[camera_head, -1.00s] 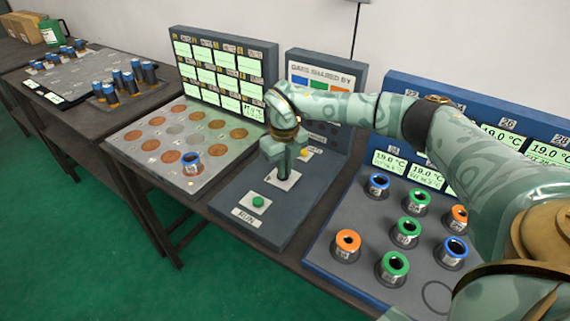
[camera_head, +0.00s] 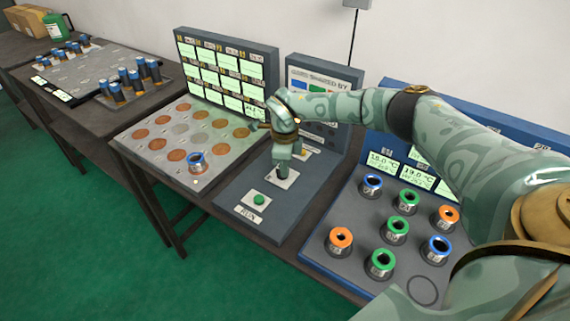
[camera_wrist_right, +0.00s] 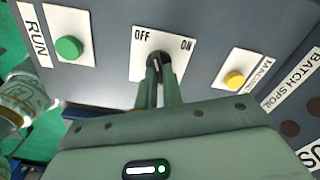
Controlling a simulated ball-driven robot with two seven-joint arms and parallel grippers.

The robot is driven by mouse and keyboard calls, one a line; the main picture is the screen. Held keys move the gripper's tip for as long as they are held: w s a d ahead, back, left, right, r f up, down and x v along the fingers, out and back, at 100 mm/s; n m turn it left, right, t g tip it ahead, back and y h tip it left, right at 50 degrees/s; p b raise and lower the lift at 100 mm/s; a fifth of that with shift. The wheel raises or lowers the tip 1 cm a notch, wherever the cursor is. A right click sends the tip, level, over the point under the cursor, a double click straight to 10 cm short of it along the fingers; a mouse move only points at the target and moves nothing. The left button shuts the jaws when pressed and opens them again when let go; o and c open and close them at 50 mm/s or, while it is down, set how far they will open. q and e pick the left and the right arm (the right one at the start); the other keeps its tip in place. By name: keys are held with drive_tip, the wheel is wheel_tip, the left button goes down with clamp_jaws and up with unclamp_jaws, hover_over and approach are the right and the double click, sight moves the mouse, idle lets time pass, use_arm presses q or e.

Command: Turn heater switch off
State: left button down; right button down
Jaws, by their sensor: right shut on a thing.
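The heater switch is a dark round knob (camera_wrist_right: 157,61) on a white plate (camera_wrist_right: 140,68) marked OFF at its upper left and ON at its right in the right wrist view. My right gripper (camera_wrist_right: 158,88) is shut on the knob, with its fingers on both sides. The fingers hide part of it, and I cannot tell surely which mark the knob points to. In the head view the plate (camera_head: 291,180) sits on the grey console under my right gripper (camera_head: 282,174). My left gripper is not in view.
A green RUN button (camera_head: 259,199) sits in front of the switch, and a yellow button (camera_wrist_right: 234,80) sits on its other side. Ringed sockets (camera_head: 381,262) fill the panel at right. A plate with copper discs (camera_head: 177,155) and a blue-ringed piece (camera_head: 196,161) is at left.

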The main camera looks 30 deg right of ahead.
drive_tip(key=shift+w+n, duration=0.1)
drive_tip(key=shift+n, duration=0.4)
drive_tip(key=c, duration=1.5)
unclamp_jaws()
drive_tip(key=shift+c, duration=0.2)
drive_tip(key=shift+r, duration=0.1)
wheel_tip(320, 180, up, 16)
drive_tip(key=p, duration=0.3)
